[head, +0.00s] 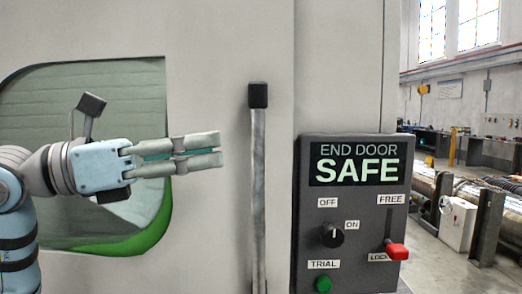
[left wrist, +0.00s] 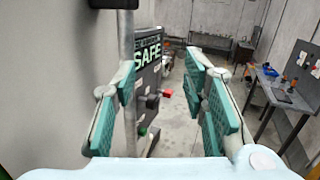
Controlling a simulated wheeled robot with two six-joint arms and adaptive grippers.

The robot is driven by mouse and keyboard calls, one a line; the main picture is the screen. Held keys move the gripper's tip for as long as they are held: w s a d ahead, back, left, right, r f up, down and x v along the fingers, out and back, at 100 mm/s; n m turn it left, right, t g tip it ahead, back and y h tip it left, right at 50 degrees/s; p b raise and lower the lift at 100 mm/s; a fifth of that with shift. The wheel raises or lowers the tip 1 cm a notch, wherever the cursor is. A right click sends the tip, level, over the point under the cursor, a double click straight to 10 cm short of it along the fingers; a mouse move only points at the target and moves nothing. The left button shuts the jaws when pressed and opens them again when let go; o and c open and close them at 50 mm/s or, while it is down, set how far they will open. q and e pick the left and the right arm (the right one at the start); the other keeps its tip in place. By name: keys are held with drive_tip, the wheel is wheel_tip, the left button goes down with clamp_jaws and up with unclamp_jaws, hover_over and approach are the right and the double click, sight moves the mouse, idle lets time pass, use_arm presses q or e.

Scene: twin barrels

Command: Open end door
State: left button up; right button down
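The end door (head: 215,60) is a pale grey panel with a window at left; its edge looks closed. A vertical grey bar handle (head: 258,190) with a black top block (head: 258,95) stands on it. The control box (head: 350,220) reads "END DOOR SAFE". Its black knob (head: 332,235) sits near OFF and ON; its exact pointing is unclear. The red-tipped lever (head: 397,250) is down by LOCK. My left gripper (head: 221,150) is left of the bar, apart from it. In the left wrist view its teal-padded fingers (left wrist: 162,65) are spread and empty, with the bar (left wrist: 129,75) near the left finger.
A green button (head: 323,283) sits under TRIAL on the box. A black block on a stalk (head: 91,104) shows behind my left arm by the window. A workbench (left wrist: 285,95) stands far right in the left wrist view. The floor beyond the box is partly free.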

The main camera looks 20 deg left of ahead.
sight(258, 136)
use_arm(q)
drive_tip(key=w+d+y+p, duration=0.1)
drive_tip(key=w+d, duration=0.1)
drive_tip(key=w, duration=0.1)
drive_tip(key=w+d+t+y+p, duration=0.1)
drive_tip(key=w, duration=0.3)
drive_tip(key=w+d+r+n+y+p, duration=0.1)
drive_tip(key=w+d, duration=0.1)
drive_tip(key=w, duration=0.1)
drive_tip(key=shift+w+d+t+p, duration=0.35)
drive_tip(key=shift+t+p, duration=0.05)
drive_tip(key=shift+f, duration=0.1)
drive_tip(key=shift+w, duration=0.1)
clamp_jaws()
